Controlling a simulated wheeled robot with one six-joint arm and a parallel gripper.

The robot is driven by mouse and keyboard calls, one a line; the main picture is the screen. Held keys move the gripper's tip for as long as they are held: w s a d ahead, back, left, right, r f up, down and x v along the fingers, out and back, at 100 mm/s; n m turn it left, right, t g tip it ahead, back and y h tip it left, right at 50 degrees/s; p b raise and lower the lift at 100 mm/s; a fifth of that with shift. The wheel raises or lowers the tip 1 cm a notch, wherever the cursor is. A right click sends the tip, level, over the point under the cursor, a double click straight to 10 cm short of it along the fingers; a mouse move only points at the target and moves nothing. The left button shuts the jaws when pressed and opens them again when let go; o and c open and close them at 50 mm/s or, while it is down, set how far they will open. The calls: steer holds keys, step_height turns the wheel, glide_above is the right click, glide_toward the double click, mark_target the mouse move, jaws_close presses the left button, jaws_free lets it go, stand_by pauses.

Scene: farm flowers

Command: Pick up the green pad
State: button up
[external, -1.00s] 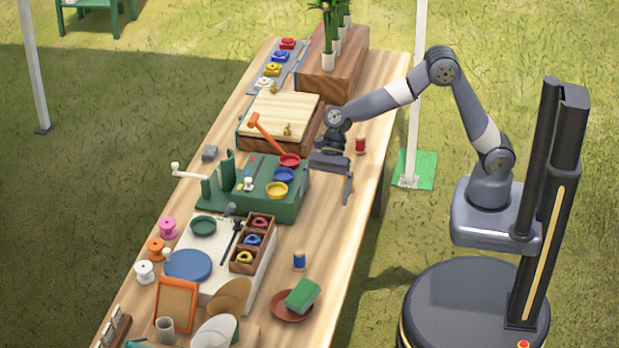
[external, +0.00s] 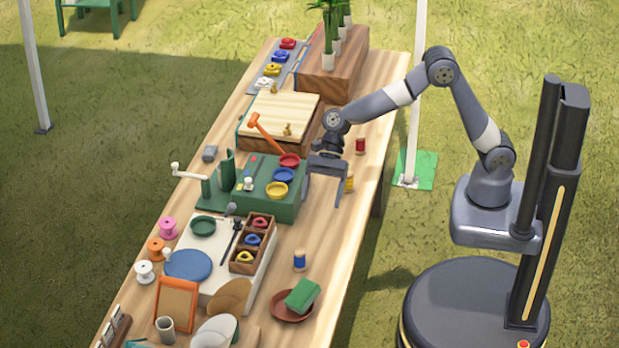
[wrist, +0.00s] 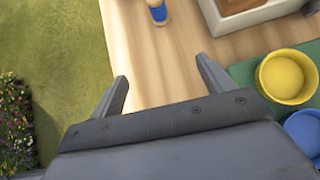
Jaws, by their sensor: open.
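The green pad (external: 302,295) is a small green block lying tilted on a round reddish-brown dish (external: 280,309) near the front right edge of the table. My gripper (external: 325,200) is open and empty above the table, beside the green box and well behind the pad. In the wrist view my two open fingers (wrist: 160,85) point down toward bare wood. The pad is not seen in the wrist view.
A blue spool (external: 299,260) stands between my gripper and the dish; it also shows in the wrist view (wrist: 158,12). A green box (external: 285,205) with coloured bowls is left of my gripper. A yellow spool (external: 349,183) stands just right of it.

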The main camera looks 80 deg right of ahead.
step_height(320, 180, up, 5)
steer(key=w+a+f+n+t+h, duration=0.25)
steer(key=w+n+t+h, duration=0.35)
steer(key=n, duration=0.5)
steer(key=s+a+r+n+t+y+p, duration=0.1)
steer(key=s+a+r+n+t+y, duration=0.2)
steer(key=a+n+y, duration=0.65)
steer(key=s+a+n+g, duration=0.5)
steer(key=s+a+n, duration=0.3)
steer(key=s+n, duration=0.25)
glide_toward(311, 284)
steer(key=shift+w+a+f+t+p, duration=0.3)
steer(key=shift+w+a+f, duration=0.05)
steer(key=shift+a+f, duration=0.25)
steer(key=shift+f, duration=0.35)
steer(key=shift+w+a+f, duration=0.15)
steer(key=shift+a+f, duration=0.1)
steer(key=shift+a, duration=0.1)
steer(key=x, duration=0.4)
steer(key=shift+w+a+f+p, duration=0.1)
steer(key=shift+a+p, duration=0.2)
steer(key=shift+p+x, duration=0.5)
steer(key=shift+x, duration=2.2)
steer(key=shift+a, duration=0.1)
